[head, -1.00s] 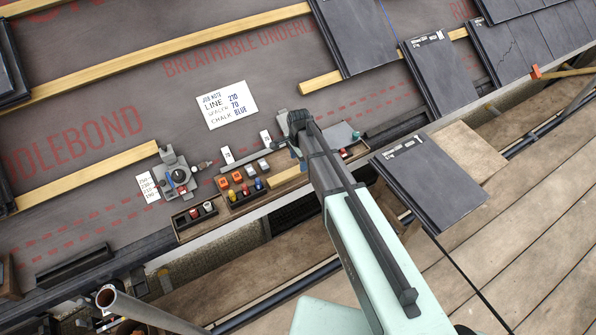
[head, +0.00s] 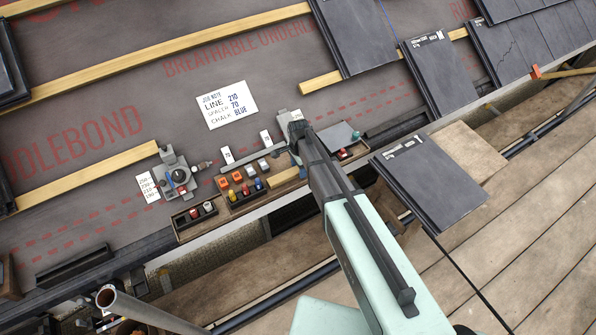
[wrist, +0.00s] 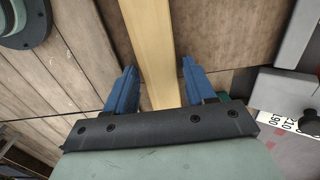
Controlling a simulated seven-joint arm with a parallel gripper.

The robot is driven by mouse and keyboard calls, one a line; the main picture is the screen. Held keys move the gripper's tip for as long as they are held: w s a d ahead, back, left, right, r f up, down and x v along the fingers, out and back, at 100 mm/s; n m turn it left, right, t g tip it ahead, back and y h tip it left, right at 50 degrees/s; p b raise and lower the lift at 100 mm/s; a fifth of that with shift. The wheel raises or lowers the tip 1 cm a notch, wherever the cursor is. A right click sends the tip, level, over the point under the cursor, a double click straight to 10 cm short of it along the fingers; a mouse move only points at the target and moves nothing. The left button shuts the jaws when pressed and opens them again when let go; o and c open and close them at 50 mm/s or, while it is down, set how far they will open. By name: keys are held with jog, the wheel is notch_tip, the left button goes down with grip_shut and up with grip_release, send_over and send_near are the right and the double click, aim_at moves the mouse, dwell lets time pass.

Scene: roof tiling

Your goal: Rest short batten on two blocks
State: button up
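The short pale wooden batten (head: 283,177) lies by the right end of the small-parts tray in the head view, and my arm hides part of it. In the wrist view a pale batten (wrist: 150,45) runs up between the two blue fingers of my gripper (wrist: 160,85). A narrow gap shows between the left finger and the wood, and the right finger is very close to its edge. In the head view the arm's end (head: 298,140) covers the fingers. I cannot clearly pick out the two blocks; grey block-like pieces (wrist: 280,92) stand at the right in the wrist view.
A tray (head: 222,215) of coloured pieces lies left of my arm. A grey tool with a dial (head: 178,178) and a job note (head: 226,104) are further left. Dark slates (head: 428,185) lie to the right. Long battens (head: 170,47) cross the underlay.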

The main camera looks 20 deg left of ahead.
jog(key=c, duration=0.7)
jog(key=shift+r, duration=2.5)
jog(key=shift+c, duration=0.2)
